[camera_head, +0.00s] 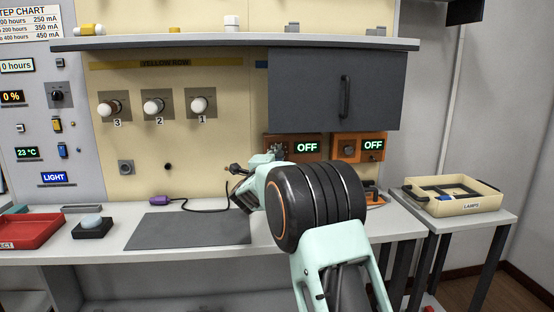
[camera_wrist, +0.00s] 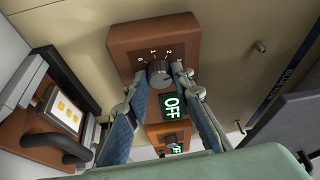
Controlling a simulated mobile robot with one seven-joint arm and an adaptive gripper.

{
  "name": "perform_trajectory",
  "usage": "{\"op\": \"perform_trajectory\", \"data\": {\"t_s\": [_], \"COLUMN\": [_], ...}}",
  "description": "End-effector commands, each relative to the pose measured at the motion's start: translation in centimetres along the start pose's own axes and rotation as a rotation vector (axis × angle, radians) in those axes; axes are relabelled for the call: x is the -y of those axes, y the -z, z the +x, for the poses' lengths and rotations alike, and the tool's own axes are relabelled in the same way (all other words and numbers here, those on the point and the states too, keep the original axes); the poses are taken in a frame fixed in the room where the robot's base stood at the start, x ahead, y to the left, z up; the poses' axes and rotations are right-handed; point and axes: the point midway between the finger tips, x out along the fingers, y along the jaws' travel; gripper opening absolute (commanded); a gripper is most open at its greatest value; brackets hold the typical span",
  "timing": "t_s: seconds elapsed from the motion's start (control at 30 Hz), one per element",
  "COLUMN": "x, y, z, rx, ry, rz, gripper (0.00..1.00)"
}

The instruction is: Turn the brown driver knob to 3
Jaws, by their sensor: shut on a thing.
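The brown driver (camera_wrist: 125,40) fills the upper middle of the wrist view. Its dark round knob (camera_wrist: 160,76) sits below a scale with 0, 1 and 2 legible and a further mark to the right. Its display (camera_wrist: 172,105) reads OFF in green. My gripper (camera_wrist: 161,70) is shut on the knob, one finger on each side. Which number the knob points to is too small to tell. In the head view the brown driver (camera_head: 318,138) is on the wall under the grey cabinet, and my gripper (camera_head: 277,152) reaches its left part, hiding the knob.
A second, orange driver (camera_head: 346,155) also reads OFF, right of the brown one. The grey cabinet (camera_head: 310,90) hangs just above. Lamps on sockets (camera_head: 153,106) are to the left. A cream lamps tray (camera_head: 470,208) stands right; a dark mat (camera_head: 185,232) lies on the bench.

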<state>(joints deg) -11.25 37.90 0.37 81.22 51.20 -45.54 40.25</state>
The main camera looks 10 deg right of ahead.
Motion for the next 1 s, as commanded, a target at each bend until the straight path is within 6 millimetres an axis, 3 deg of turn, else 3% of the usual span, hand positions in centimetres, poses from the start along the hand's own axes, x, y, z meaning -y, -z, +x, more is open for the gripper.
{"op": "perform_trajectory", "data": {"t_s": [0.47,0.5,0.63,1.0], "x": [-0.03,-0.04,-0.03,-0.01], "y": [0.15,0.15,0.13,0.02], "z": [0.05,0.05,0.05,-0.25], "rx": [-0.002,-0.002,-0.002,0.000], "ry": [0.006,0.006,0.006,0.005], "rz": [-0.016,-0.016,-0.015,-0.014], "gripper": [0.00,0.24,0.38,0.40]}}
